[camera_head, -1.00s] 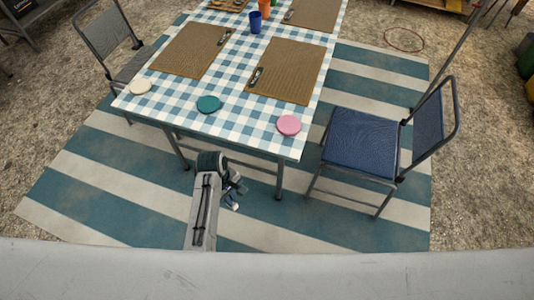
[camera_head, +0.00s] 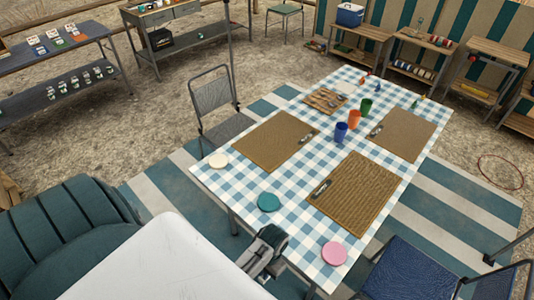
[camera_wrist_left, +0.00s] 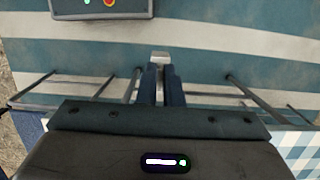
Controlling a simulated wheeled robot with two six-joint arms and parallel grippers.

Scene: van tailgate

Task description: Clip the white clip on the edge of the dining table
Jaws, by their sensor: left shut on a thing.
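The dining table (camera_head: 300,215) has a blue and white checked top. My left gripper (camera_head: 266,246) is low in the head view, by the table's near edge between the teal disc and the pink disc. In the left wrist view its fingers (camera_wrist_left: 160,75) are shut on a small pale piece, which looks like the white clip (camera_wrist_left: 160,56). Only the clip's end shows past the fingertips. The checked top (camera_wrist_left: 298,150) shows at the lower right of the wrist view, apart from the fingers. My right gripper is not in view.
A white disc (camera_head: 219,160), a teal disc (camera_head: 268,201) and a pink disc (camera_head: 335,252) lie along the near side. Brown mats (camera_head: 355,192) and cups (camera_head: 354,119) stand farther back. A blue chair (camera_head: 412,268) is right, a grey chair (camera_head: 212,105) left, a teal sofa (camera_head: 65,235) lower left.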

